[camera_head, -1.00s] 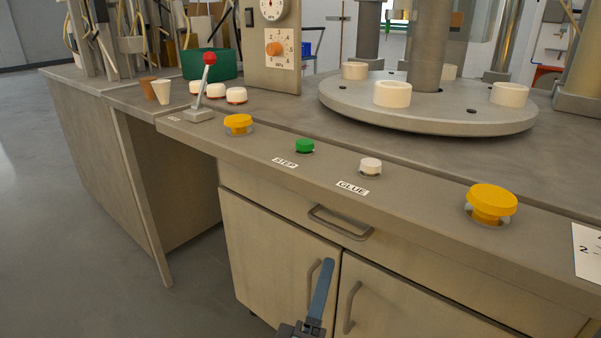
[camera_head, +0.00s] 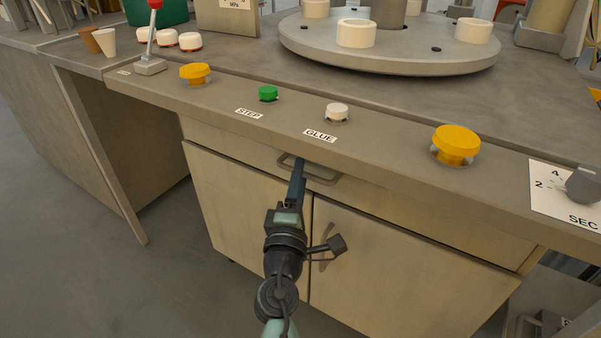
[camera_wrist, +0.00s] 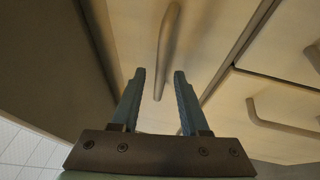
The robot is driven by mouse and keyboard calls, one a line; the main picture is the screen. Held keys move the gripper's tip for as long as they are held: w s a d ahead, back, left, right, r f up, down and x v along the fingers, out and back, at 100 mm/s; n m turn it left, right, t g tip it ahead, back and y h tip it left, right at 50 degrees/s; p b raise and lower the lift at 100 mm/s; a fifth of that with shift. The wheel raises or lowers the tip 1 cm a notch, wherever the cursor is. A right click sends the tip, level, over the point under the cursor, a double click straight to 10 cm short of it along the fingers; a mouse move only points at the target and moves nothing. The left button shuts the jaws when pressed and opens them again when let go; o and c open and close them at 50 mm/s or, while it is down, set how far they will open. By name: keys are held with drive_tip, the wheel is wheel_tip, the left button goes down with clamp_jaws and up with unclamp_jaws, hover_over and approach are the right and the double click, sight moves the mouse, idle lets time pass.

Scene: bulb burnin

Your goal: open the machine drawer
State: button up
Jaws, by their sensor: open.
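The machine drawer (camera_head: 380,197) is the wide front under the counter edge, and it looks shut. Its grey bar handle (camera_head: 322,180) is partly hidden behind my gripper (camera_head: 298,168) in the head view. In the wrist view the drawer handle (camera_wrist: 168,45) runs lengthwise, with its near end in the gap between the fingers of my gripper (camera_wrist: 160,74). The gripper is open and holds nothing. I see no clear contact with the handle, and I cannot tell how deep it sits between the fingertips.
Two cupboard doors (camera_head: 375,265) sit below the drawer; one door handle (camera_wrist: 265,115) shows at right in the wrist view. Yellow buttons (camera_head: 455,143), a green button (camera_head: 268,92), a white button (camera_head: 336,111) and a red-knobbed lever (camera_head: 151,45) stand on the counter above. Floor lies open at left.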

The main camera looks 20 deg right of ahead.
drive_tip(key=shift+x, duration=0.8)
clamp_jaws()
idle(1.0)
